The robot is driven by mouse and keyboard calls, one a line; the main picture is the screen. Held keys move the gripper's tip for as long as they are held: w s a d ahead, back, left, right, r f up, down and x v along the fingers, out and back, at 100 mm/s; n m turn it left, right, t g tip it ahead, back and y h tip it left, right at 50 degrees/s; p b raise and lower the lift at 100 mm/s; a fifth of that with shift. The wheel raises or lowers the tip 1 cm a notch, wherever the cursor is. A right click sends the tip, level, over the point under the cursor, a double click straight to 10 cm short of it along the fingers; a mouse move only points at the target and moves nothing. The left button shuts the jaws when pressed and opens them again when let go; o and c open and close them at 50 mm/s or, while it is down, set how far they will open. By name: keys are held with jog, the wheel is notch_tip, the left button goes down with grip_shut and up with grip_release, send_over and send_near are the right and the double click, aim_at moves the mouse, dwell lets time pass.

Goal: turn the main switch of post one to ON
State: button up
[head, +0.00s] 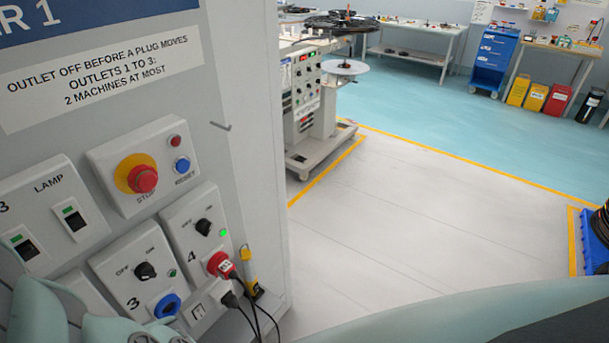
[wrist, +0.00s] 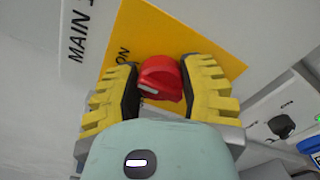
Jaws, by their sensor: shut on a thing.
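The main switch is a red knob (wrist: 165,76) on a yellow plate (wrist: 212,50) in the wrist view. Lettering beginning "MAIN" is on the pale panel at the left, and "ON" shows on the plate beside my left finger. A pale mark is on the knob's lower left face. My gripper (wrist: 160,84) has its yellow-backed fingers on both sides of the knob and is shut on it. The fingers cover part of the plate, so other markings are hidden. The head view does not show the switch or my fingertips.
In the head view, the post panel (head: 130,93) carries a red stop button (head: 143,179), a blue reset button (head: 182,164) and numbered outlets. A red plug (head: 222,266) with black cables sits at outlet 4. Pale floor (head: 420,220) is clear at the right.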

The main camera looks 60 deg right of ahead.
jog(key=o, duration=1.2)
jog(key=s, duration=1.2)
jog(key=shift+a, duration=0.25)
jog(key=shift+w+a, duration=0.1)
